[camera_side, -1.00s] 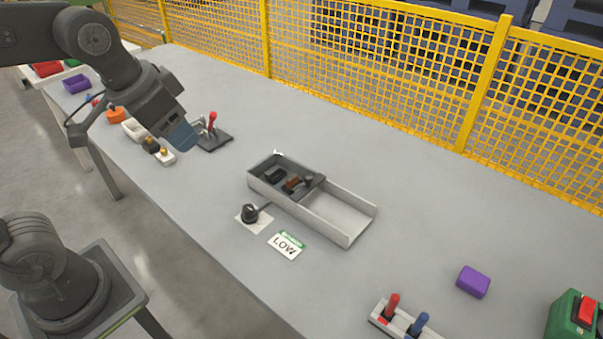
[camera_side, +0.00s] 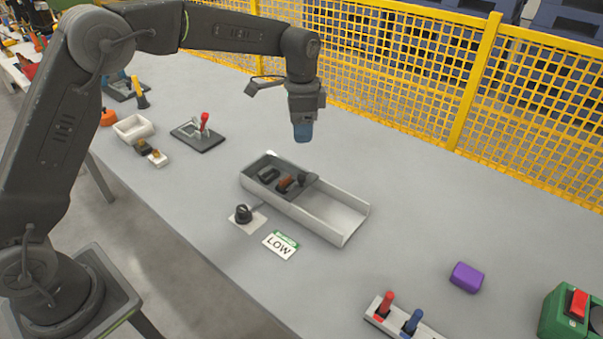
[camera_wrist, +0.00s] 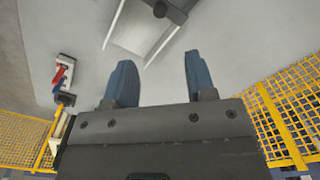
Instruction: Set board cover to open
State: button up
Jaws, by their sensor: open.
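A long light-grey tray (camera_side: 345,235) lies on the table in the middle of the side view. A dark panel, which looks like the board cover (camera_side: 313,184), lies over its left part, with a dark knob (camera_side: 302,179) near the panel's right edge. Several dark and brown parts show in that left part. The tray's right part is bare. The knob also shows at the top of the wrist view (camera_wrist: 160,9). My gripper (camera_side: 302,135) hangs above and behind the tray, pointing down, apart from it. In the wrist view its blue fingers (camera_wrist: 157,65) are apart and empty.
A black rotary knob (camera_side: 243,213) and a LOW card (camera_side: 281,244) lie in front of the tray. A red-handled clamp (camera_side: 203,130) stands left. A purple block (camera_side: 467,277) and a red-and-blue lever base (camera_side: 400,318) are right. A yellow fence (camera_side: 440,90) runs behind.

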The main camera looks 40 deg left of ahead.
aim_at(302, 176)
notch_tip(302, 176, down, 14)
jog(key=shift+r, duration=0.1)
dwell(0.4)
jog(key=shift+c, duration=0.4)
grip_shut()
